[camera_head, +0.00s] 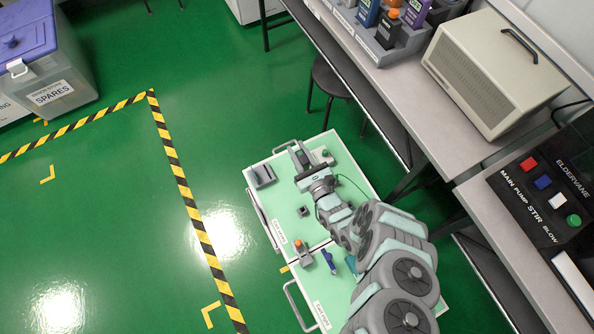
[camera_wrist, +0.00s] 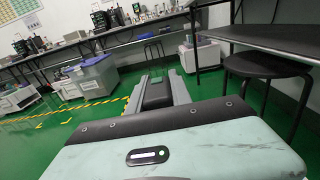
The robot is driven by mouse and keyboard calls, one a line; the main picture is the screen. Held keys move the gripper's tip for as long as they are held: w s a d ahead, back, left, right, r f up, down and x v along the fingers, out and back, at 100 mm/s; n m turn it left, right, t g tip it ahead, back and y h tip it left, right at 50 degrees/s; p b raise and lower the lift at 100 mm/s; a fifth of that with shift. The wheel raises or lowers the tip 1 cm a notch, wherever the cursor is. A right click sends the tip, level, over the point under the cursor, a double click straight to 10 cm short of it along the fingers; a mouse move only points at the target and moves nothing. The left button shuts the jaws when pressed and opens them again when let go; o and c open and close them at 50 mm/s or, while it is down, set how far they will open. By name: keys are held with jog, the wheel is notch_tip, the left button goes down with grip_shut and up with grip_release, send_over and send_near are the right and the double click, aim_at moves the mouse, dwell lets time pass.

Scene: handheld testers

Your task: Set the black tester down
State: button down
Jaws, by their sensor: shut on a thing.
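My gripper (camera_head: 300,156) is at the far end of the pale green cart top (camera_head: 284,207) in the head view. In the wrist view my gripper (camera_wrist: 157,84) is shut on a dark thing, which I take for the black tester (camera_wrist: 157,95). The tester sits between the two grey fingers. In the head view it is mostly hidden by the fingers and wrist. I cannot tell whether its underside touches the cart top.
On the cart lie a grey block (camera_head: 262,175), a small dark cube (camera_head: 303,211), an orange-topped grey device (camera_head: 302,252), a blue tool (camera_head: 328,262) and a green-buttoned device (camera_head: 325,156). A stool (camera_head: 331,77) and bench (camera_head: 410,105) stand beyond. Bare cart surface lies left of my wrist.

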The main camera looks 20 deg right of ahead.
notch_tip(320, 180, down, 8)
jog(key=b, duration=0.3)
jog(key=shift+s+a+r, duration=0.1)
jog(key=shift+r, duration=0.05)
notch_tip(320, 180, down, 4)
jog(key=b, duration=0.3)
jog(key=shift+r, duration=0.15)
jog(key=c, duration=1.2)
grip_release()
jog(key=shift+o, duration=0.2)
